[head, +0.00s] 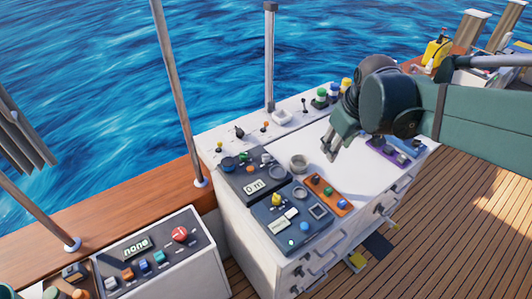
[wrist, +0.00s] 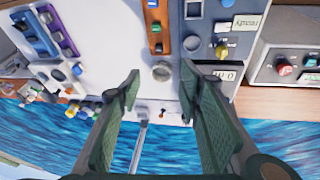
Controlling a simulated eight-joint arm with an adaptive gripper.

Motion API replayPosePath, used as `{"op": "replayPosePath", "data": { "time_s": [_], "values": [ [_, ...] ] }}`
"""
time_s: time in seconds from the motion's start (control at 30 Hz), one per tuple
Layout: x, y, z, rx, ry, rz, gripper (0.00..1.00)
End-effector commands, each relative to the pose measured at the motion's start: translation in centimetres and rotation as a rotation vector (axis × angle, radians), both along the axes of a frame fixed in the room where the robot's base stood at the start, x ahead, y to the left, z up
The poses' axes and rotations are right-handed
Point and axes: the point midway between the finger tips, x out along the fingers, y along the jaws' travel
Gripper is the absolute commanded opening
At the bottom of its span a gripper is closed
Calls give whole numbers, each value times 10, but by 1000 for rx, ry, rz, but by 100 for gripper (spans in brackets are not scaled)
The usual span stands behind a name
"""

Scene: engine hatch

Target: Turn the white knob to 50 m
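A dark panel (head: 236,181) carries a display (head: 254,187) that reads "0 m"; the display also shows upside down in the wrist view (wrist: 217,73). A small whitish knob (head: 266,158) sits near this panel's back edge; I cannot tell which way it points. A pale grey round piece (head: 298,163) stands on the white top beside the panel; it also shows in the wrist view (wrist: 162,71). I cannot tell whether it is a knob. My gripper (head: 330,152) is open and empty above the white top, right of that piece. In the wrist view its fingers (wrist: 160,72) frame the round piece.
A second dark panel (head: 282,237) and an orange strip (head: 327,197) with knobs lie in front. Purple and blue panels (head: 383,152) sit to the right. Small switches and buttons (head: 320,97) line the back edge. A metal post (head: 269,60) rises behind. The middle of the white top is clear.

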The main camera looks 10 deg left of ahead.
Motion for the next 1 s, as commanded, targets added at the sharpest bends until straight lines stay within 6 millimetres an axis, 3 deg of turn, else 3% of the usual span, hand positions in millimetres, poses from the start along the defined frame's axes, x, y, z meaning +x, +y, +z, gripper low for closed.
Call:
{"op": "replayPosePath", "data": {
  "time_s": [0.57, 1.0],
  "values": [
    [74, 67, -21, -79, 89, 257, 36],
    [122, 123, -56, -130, 156, 456, 36]
  ]
}}
